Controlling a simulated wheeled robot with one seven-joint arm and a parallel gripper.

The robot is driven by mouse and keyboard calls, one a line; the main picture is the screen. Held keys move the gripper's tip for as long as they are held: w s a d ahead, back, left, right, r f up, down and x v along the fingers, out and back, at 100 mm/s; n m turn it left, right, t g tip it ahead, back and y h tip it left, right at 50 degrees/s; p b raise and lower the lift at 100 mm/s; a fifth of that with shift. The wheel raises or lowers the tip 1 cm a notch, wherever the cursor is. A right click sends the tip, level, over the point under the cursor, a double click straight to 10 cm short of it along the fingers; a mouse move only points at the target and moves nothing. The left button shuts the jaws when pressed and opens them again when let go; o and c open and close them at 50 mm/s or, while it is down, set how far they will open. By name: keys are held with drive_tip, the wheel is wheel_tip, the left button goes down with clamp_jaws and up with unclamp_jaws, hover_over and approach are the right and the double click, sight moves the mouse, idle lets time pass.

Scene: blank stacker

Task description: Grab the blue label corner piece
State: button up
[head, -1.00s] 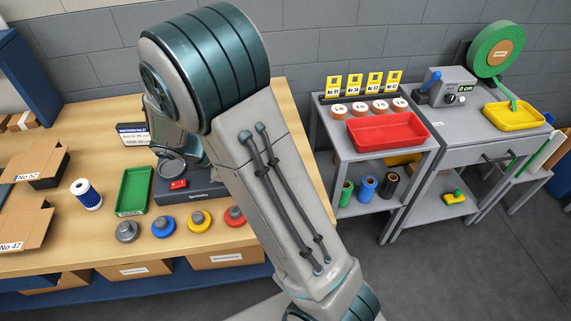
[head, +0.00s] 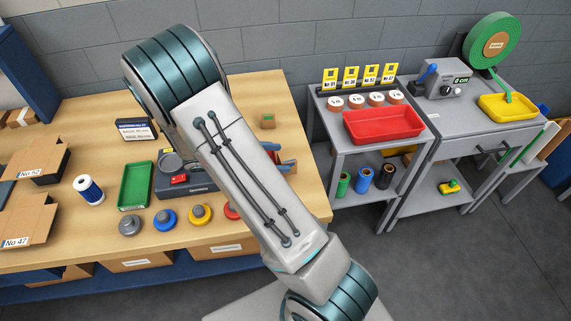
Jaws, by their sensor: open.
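I cannot pick out a corner piece with a blue label for certain. A small brown block with a green patch (head: 268,121) stands on the wooden table, right of my arm. Below it, a blue and orange item (head: 287,165) shows partly from behind my arm; its full shape is hidden. My arm crosses the middle of the view, and my gripper does not show.
The wooden table (head: 245,100) holds a green tray (head: 135,187), a white and blue roll (head: 88,190), a dark scale (head: 185,188), coloured knobbed pieces and open cartons. A grey cart with a red tray (head: 383,127) stands to the right, beyond a gap.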

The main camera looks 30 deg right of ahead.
sight(293, 164)
drive_tip(key=p+x, duration=0.1)
drive_tip(key=x, duration=0.4)
drive_tip(key=c, duration=1)
drive_tip(key=shift+r, duration=0.1)
drive_tip(key=shift+c, duration=0.2)
